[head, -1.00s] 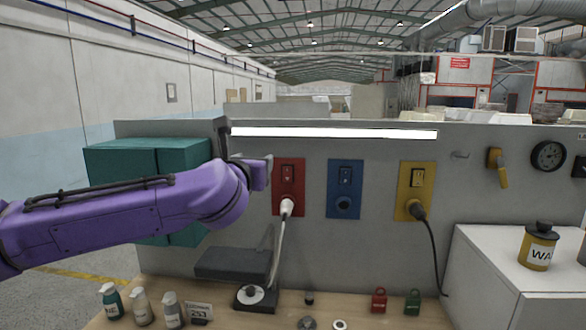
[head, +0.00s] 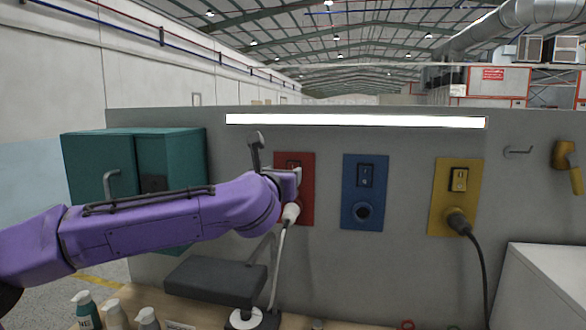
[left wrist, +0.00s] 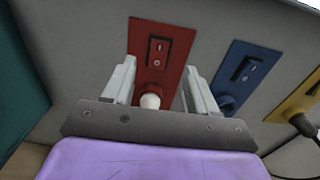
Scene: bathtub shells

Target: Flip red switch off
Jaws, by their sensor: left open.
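The red panel (head: 308,190) is on the grey wall, with a dark rocker switch (left wrist: 158,52) in its upper part and a white plug (head: 291,213) in its socket below. In the left wrist view the red panel (left wrist: 176,36) lies ahead between the fingers, and the white plug (left wrist: 150,101) shows low between them. My left gripper (head: 277,158) is open and empty in front of the panel's left side. In the left wrist view its two fingers (left wrist: 160,68) are spread either side of the switch. In the head view the gripper partly hides the switch. Contact cannot be told.
A blue panel (head: 364,185) and a yellow panel (head: 455,190) with a black plug (head: 459,222) are to the right. A teal cabinet (head: 98,160) is at left. A light bar (head: 355,121) runs above. The white cord (head: 277,265) hangs below the red panel.

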